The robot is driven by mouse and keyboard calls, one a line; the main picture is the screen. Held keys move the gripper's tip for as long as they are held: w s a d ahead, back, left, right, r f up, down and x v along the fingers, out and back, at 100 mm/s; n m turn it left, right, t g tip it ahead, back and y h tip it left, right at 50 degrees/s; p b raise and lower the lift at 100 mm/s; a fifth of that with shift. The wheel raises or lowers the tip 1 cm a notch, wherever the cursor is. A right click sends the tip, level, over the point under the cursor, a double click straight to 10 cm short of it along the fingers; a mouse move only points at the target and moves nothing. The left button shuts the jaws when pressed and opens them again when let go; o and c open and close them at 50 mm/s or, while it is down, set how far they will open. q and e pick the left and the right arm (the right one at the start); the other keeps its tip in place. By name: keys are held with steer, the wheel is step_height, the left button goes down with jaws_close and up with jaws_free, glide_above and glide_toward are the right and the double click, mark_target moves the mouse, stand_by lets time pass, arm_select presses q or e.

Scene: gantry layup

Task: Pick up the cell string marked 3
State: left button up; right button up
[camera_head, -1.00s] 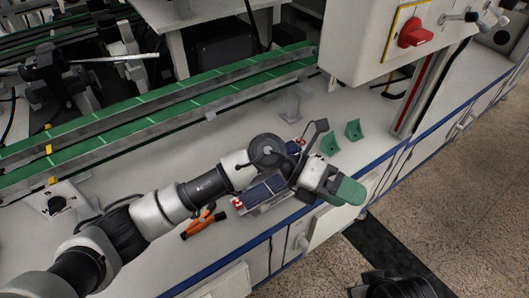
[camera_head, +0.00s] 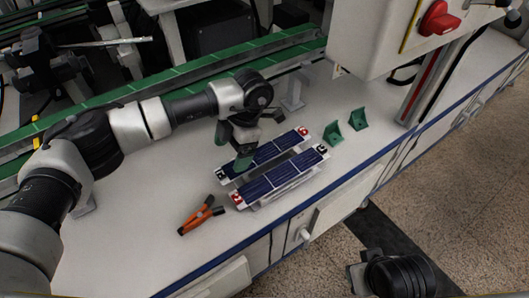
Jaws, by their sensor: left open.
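Two dark blue cell strings lie side by side on a light holder on the white bench. The front string (camera_head: 283,178) has a red marker at its left end and a dark marker at its right end. The back string (camera_head: 273,152) has a dark marker at its left end and a red one at its right end. The digits are too small to read surely. My left gripper (camera_head: 233,148) is open and empty, with green fingertips pointing down by the left part of the back string, partly covering it. I cannot tell whether it touches.
Orange-handled pliers (camera_head: 201,215) lie left of the strings. Two green brackets (camera_head: 345,127) stand to the right. A green-topped conveyor rail (camera_head: 150,84) runs behind, and a white control box (camera_head: 395,45) with a red switch hangs at upper right. The bench's front left is clear.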

mark_target(224, 171)
arm_select(q)
steer(key=x, duration=0.5)
steer(key=shift+s+a+b, duration=0.2)
steer(key=shift+s+b, duration=0.15)
steer(key=shift+b, duration=0.05)
steer(key=c, duration=1)
